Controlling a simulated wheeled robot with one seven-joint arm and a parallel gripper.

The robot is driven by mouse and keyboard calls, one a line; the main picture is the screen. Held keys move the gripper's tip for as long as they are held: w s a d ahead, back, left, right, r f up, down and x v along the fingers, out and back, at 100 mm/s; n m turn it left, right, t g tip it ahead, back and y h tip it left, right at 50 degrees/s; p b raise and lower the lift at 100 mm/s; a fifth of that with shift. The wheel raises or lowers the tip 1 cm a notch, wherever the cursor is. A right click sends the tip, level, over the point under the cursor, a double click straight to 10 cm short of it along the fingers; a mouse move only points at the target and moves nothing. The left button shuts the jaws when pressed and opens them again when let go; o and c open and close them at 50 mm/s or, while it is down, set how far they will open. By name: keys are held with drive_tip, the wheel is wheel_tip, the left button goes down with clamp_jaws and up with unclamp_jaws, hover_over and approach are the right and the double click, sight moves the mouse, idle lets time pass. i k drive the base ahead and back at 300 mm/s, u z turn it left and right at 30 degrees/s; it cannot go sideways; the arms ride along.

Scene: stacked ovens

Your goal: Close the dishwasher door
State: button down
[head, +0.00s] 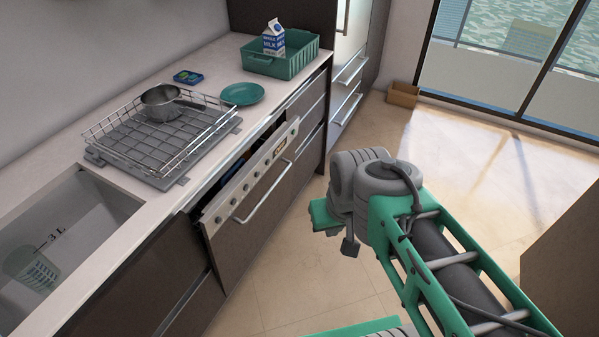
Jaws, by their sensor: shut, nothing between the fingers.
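The dishwasher door (258,200) is in the counter front, left of centre in the head view. It has a light panel with knobs and a small display, and a bar handle. Its top edge leans out a little from the counter, with a dark gap behind it, so it stands partly open. My gripper (338,232) is in front and to the right of the door, over the floor. It is shut and empty, and appears apart from the door and handle. My arm hides part of the floor.
On the counter are a wire dish rack (150,150) with a metal pot (161,103), a teal plate (242,93) and a green crate (258,62) with a milk carton (274,38). A sink (95,205) is at left. A dark surface (570,260) stands at right. Floor between is clear.

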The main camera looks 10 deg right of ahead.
sight(233, 243)
drive_tip(key=z, duration=0.8)
drive_tip(key=i, duration=0.7)
drive_tip(key=u, duration=2.45)
